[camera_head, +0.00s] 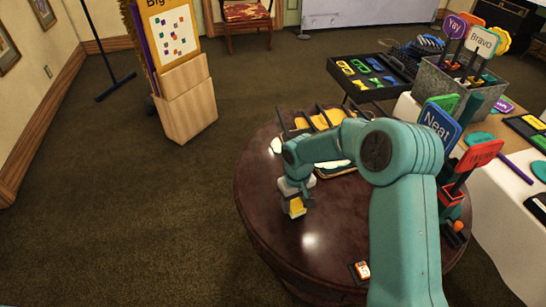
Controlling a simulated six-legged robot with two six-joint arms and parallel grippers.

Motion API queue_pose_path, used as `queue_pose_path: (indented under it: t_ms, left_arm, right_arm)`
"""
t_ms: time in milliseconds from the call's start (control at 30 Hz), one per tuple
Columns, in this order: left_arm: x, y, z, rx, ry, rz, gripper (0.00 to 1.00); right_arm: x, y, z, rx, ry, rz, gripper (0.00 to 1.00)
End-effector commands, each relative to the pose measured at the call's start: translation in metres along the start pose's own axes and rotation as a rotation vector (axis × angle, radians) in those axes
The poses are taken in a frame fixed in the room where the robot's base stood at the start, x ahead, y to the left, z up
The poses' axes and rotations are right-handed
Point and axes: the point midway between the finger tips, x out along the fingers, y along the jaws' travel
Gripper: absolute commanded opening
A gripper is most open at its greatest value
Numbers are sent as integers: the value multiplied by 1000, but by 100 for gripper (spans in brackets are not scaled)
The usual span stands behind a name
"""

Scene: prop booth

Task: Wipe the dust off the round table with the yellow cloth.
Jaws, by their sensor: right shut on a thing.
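The round table (350,235) is dark, glossy wood and fills the lower middle of the view. My right gripper (296,199) is over the left part of the table, pointing down. It is shut on the yellow cloth (297,207), of which only a small bunched piece shows below the fingers. I cannot tell whether the cloth touches the tabletop. I make out no clear dust; pale spots on the wood look like light glare. My right arm hides much of the table's right side. My left gripper is not in view.
A tray with yellow items (322,121) sits at the table's back, partly behind my arm. A small orange-and-white item (360,270) lies near the front. Signs, including a blue "Neat" one (438,124), stand at the right. The table's left front is clear.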

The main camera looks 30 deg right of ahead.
Motion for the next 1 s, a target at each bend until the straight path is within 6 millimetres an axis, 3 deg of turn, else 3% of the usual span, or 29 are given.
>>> queue_pose_path:
  t_ms: [700, 1000]
  left_arm:
    - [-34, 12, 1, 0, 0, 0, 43]
    - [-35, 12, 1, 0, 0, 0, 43]
  right_arm:
    - [-56, -4, 4, -1, -3, -1, 24]
    - [-59, -4, 4, -1, -4, -1, 24]
